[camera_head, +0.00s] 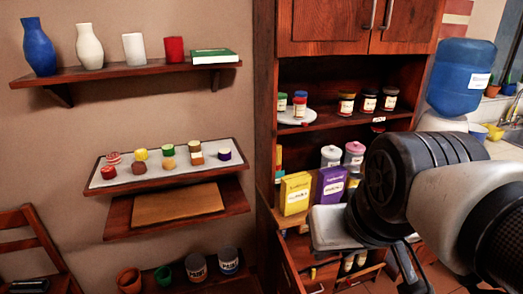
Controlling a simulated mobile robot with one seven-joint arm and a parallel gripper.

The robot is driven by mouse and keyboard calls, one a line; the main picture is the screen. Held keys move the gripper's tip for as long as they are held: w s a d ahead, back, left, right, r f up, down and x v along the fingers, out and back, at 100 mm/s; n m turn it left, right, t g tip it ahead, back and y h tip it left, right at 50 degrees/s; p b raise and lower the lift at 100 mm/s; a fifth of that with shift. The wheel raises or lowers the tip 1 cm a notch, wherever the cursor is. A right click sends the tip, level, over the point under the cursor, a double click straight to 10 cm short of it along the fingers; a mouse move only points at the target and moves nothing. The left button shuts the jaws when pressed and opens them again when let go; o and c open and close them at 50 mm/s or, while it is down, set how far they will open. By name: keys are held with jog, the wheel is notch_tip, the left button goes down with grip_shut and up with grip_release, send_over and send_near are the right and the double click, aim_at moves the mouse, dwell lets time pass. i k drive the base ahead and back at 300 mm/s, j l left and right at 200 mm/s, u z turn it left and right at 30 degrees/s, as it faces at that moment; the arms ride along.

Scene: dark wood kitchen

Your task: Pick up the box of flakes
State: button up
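A yellow box (295,194) and a purple box (331,186) stand upright side by side on the lower cupboard shelf. Both have printed labels too small to read, so I cannot tell which one is the flakes. My arm comes in from the right, and my gripper (408,268) is low at the right, in front of the cupboard. The gripper's grey part is just below and in front of the purple box and covers part of the shelf. I see no box held. The fingers are mostly hidden or dark, so their opening does not show.
White and pink canisters (353,155) stand behind the purple box, close to my arm. Wall shelves (140,72) are at left; a blue water jug (459,78) is at right.

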aim_at(295, 188)
jog(key=k+l, duration=0.1)
jog(key=l, duration=0.75)
jog(key=i+l, duration=0.1)
jog(key=l, duration=0.25)
jog(key=l+u, duration=0.1)
jog(key=l, duration=0.25)
jog(key=i+l, duration=0.15)
jog(key=l, duration=0.25)
jog(key=i+l+u, duration=0.1)
jog(key=i+l, duration=0.4)
jog(key=i, duration=0.15)
jog(key=i+l+u, duration=0.1)
jog(key=i+l, duration=0.4)
jog(key=i, duration=0.1)
